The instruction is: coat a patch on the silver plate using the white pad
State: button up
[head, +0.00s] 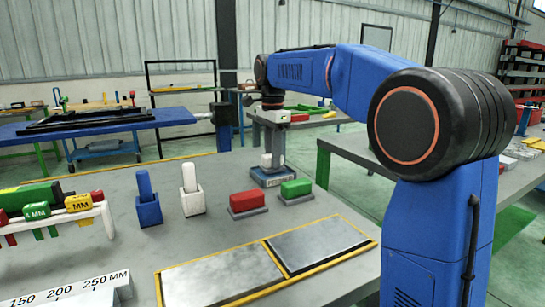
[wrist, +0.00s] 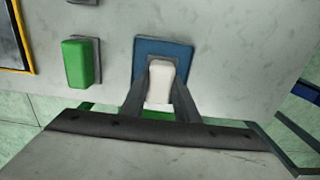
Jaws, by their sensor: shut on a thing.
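The white pad (wrist: 160,80) shows as a white block between the two fingers of my gripper (wrist: 160,92) in the wrist view. My gripper is shut on it. In the head view my gripper (head: 272,158) points down at the far edge of the table, with the white pad (head: 266,160) partly hidden by the fingers. The pad is over a blue square tray (head: 272,178); I cannot tell whether it touches the tray. Two grey metal plates lie in yellow borders at the front: a lighter silver plate (head: 218,279) on the left and another plate (head: 318,246) with dark edges on the right.
A red block (head: 245,200) and a green block (head: 296,188) sit on grey bases between tray and plates. Blue (head: 149,209) and white (head: 193,202) holders with upright sticks stand left. A rack with coloured tags (head: 78,202) stands further left. Space above the plates is clear.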

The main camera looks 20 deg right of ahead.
jog(key=shift+f, duration=0.6)
dwell(1.6)
jog(key=shift+r, duration=3.5)
jog(key=shift+d, duration=0.1)
